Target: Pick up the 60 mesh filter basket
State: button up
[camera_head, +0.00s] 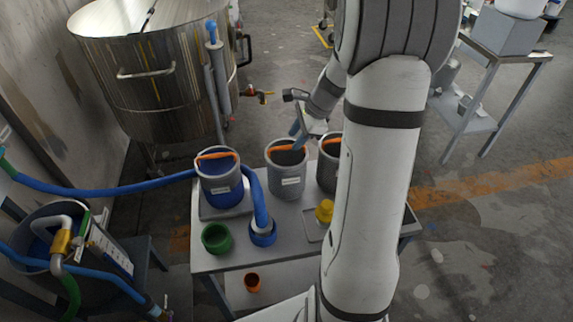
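Three round vessels with orange bars across their tops stand on a grey metal table (206,262). The left one (220,188) is grey and blue with a label and stands on a low plate. The middle one (287,182) is grey mesh-like with a pale label. The right one (327,172) is darker and partly hidden by my arm. The label text is too small to read, so I cannot tell which is the 60 mesh filter basket. My gripper (298,131) points down just above the middle vessel's rim, near its orange bar. Its fingers are too small and partly hidden to judge.
A green cup (216,238), a blue hose end (262,235) and a yellow object (324,211) are also on the table. An orange cup (252,282) sits lower down. A large steel tank (160,85) with a tap stands behind left. A cart (470,122) stands right.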

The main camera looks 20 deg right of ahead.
send_over(285, 166)
notch_tip(285, 166, down, 6)
jog(key=shift+f, duration=0.25)
grip_shut()
dwell(1.4)
